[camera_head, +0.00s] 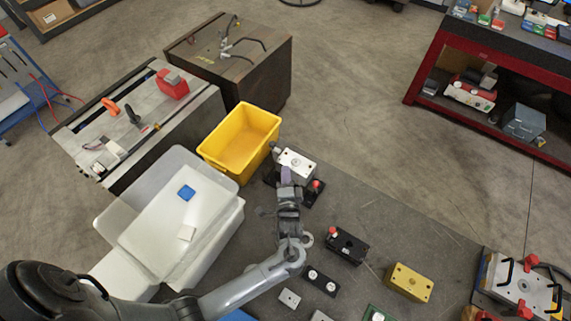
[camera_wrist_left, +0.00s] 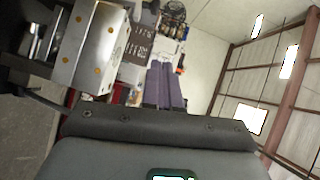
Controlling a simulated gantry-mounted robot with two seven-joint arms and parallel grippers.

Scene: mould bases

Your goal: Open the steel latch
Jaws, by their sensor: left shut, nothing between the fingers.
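A silver-coloured steel block (camera_head: 297,162), which appears to be the steel latch, sits near the far edge of the dark table. A red knob (camera_head: 317,185) on a dark base is close to its near right side. My left gripper (camera_head: 286,176) is shut and empty, its purple fingers just in front of the block. In the left wrist view the shut fingers (camera_wrist_left: 165,84) point away from the camera, and the steel block (camera_wrist_left: 100,48) with brass-coloured screws lies to their left. I cannot tell whether the fingers touch it. My right gripper is not in view.
A yellow bin (camera_head: 240,143) stands left of the block. A white translucent bin (camera_head: 150,215) is nearer left. A black block with a red knob (camera_head: 346,245) and a yellow block (camera_head: 409,283) lie to the right on the table (camera_head: 390,215). Bare table lies between the blocks and its far edge.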

